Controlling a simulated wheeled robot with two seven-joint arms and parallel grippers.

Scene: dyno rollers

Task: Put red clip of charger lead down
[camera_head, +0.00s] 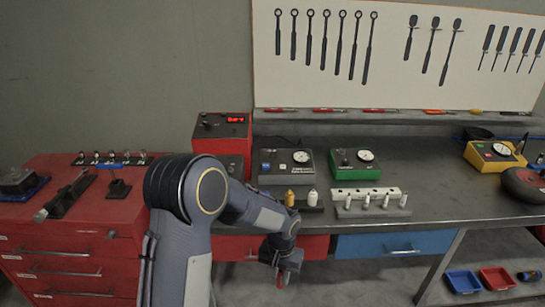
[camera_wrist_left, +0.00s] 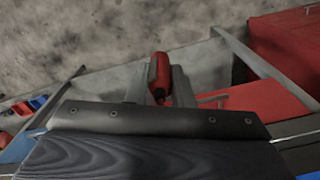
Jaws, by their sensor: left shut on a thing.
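My left gripper (camera_head: 281,274) hangs in front of the workbench's front edge, below the level of the bench top, before the red drawer. It is shut on the red clip (camera_wrist_left: 160,76), which shows between its fingers in the left wrist view. In the head view only a small bit of the red clip (camera_head: 281,281) shows below the fingers. I cannot make out the lead. My right gripper is not in view.
The grey bench top (camera_head: 450,190) has free room at its middle right. A grey meter box (camera_head: 287,166), a green meter box (camera_head: 354,163), small bottles (camera_head: 312,197) and a rack of plugs (camera_head: 372,208) stand on it. A red tool cabinet (camera_head: 75,240) is at left.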

